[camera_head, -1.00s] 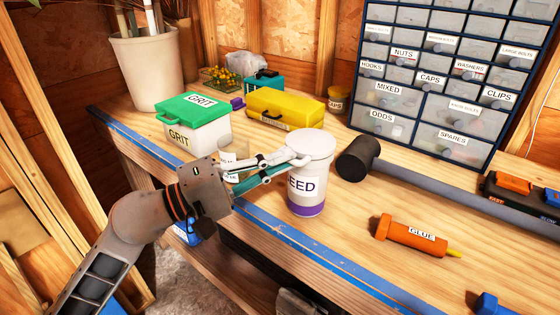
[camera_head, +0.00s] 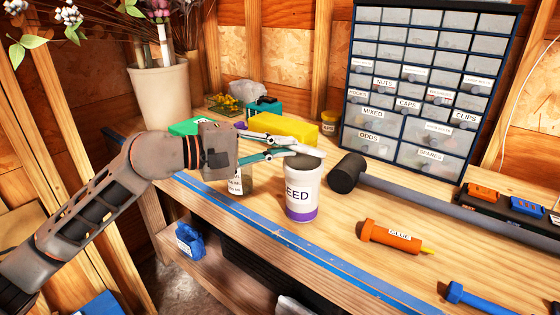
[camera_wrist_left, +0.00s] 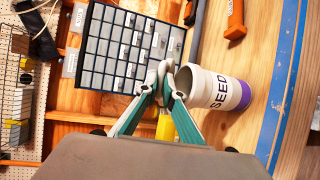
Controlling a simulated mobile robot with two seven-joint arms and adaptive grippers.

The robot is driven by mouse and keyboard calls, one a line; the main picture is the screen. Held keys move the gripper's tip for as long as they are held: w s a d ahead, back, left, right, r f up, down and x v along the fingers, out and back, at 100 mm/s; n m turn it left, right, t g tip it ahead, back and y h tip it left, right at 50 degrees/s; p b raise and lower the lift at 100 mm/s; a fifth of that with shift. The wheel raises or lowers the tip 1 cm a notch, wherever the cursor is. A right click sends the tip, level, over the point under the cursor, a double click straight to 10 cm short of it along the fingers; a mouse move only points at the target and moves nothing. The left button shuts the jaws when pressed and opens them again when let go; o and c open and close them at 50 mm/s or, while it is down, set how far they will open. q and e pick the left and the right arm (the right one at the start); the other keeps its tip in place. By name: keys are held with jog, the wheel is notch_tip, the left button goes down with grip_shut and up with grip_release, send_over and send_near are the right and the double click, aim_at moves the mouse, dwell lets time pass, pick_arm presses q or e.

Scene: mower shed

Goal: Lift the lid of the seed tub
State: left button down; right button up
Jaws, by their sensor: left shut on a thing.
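The white seed tub (camera_head: 302,195), with a SEED label and a purple band, stands upright near the bench's front edge. In the left wrist view the tub (camera_wrist_left: 222,90) is right of the fingertips, with its dark-looking top facing them. My left gripper (camera_head: 293,150) is at the tub's top, coming from the left, and is shut on the pale lid (camera_head: 308,151). The lid shows as a thin, near edge-on shape above the tub's grey-looking top. The fingers (camera_wrist_left: 165,84) hide part of it. The exact gap to the rim is hard to tell. My right gripper is not in view.
A yellow box (camera_head: 284,129) and a partly hidden green-lidded box (camera_head: 185,128) stand behind my left gripper. A mallet (camera_head: 348,172) lies right of the tub. A labelled drawer cabinet (camera_head: 425,95) stands behind.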

pick_arm(q)
jog(key=shift+w+d+r+y, duration=0.15)
jog(key=shift+w+r+y, duration=0.15)
jog(key=shift+r, duration=0.35)
jog(key=shift+w+d+r, duration=0.1)
jog(key=shift+w+d, duration=0.1)
jog(key=w+r, duration=0.1)
jog(key=d+r, duration=0.1)
jog(key=r, duration=0.1)
jog(key=shift+w+d+g, duration=0.15)
jog(key=shift+w+g, duration=0.15)
jog(key=shift+w, duration=0.1)
jog(key=shift+w+d+r+n+g+y, duration=0.3)
jog(key=shift+w+d+r+n+y, duration=0.1)
jog(key=shift+y, duration=0.2)
jog(key=shift+w+d+r, duration=0.2)
jog(key=shift+w+d, duration=0.15)
jog(key=shift+w, duration=0.2)
